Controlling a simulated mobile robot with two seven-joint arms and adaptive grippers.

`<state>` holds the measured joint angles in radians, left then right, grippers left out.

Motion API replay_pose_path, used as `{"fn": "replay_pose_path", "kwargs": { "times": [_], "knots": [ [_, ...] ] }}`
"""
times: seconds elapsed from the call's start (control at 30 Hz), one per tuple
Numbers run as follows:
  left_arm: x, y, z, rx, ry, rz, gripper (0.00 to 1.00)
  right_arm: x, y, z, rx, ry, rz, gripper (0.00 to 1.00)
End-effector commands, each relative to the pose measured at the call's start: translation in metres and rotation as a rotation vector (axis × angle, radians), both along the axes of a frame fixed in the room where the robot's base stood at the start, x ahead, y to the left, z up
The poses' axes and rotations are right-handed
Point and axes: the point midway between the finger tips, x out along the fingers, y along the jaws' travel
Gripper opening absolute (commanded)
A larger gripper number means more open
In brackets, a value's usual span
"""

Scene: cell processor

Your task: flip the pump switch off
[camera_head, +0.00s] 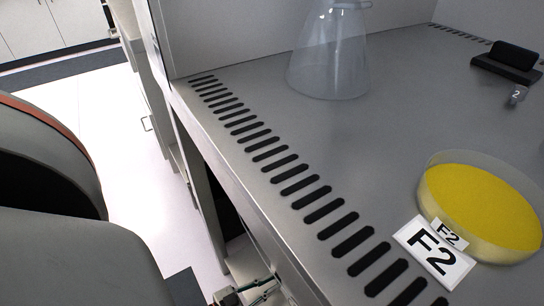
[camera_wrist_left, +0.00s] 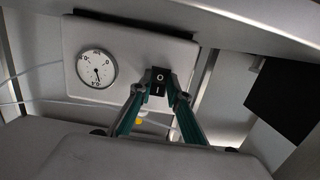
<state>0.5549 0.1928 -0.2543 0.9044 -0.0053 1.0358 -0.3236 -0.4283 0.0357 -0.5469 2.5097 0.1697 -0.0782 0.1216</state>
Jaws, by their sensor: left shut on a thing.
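The pump switch (camera_wrist_left: 159,81) is a small black rocker marked "O" at the top and "I" below. It sits on a pale panel (camera_wrist_left: 128,40) in the left wrist view. My left gripper (camera_wrist_left: 158,91) has its two teal-sided fingers converging on the switch, one fingertip at each side, and is shut on it. Part of my left gripper (camera_head: 238,293) shows at the bottom of the head view, below the bench's front edge. The switch cannot be made out in the head view. My right gripper is not in view.
A round dial gauge (camera_wrist_left: 97,68) is on the panel left of the switch. Above, the slotted steel bench (camera_head: 250,110) holds a clear conical flask (camera_head: 328,55), a yellow dish (camera_head: 480,210) labelled F2 and a black block (camera_head: 508,62). Pale floor (camera_head: 130,180) lies open to the left.

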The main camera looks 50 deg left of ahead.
Motion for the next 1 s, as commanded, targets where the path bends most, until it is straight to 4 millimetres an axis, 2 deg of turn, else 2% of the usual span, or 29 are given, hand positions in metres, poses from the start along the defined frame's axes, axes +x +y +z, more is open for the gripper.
{"fn": "replay_pose_path", "kwargs": {
  "times": [0.53, 0.57, 0.6, 1.0],
  "knots": [
    [-0.0008, -0.0002, -0.0015, -0.002, -0.037, -0.002, 0.00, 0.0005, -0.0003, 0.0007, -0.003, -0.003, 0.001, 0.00],
    [-0.0008, -0.0001, -0.0014, -0.002, -0.037, -0.002, 0.24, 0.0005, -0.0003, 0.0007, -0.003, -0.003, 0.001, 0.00],
    [-0.0008, -0.0002, -0.0014, -0.002, -0.037, -0.002, 0.33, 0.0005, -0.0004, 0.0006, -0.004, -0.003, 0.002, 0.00],
    [-0.0040, 0.0002, -0.0010, -0.003, -0.038, -0.002, 0.33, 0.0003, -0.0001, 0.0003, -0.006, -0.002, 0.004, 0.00]
  ]
}}
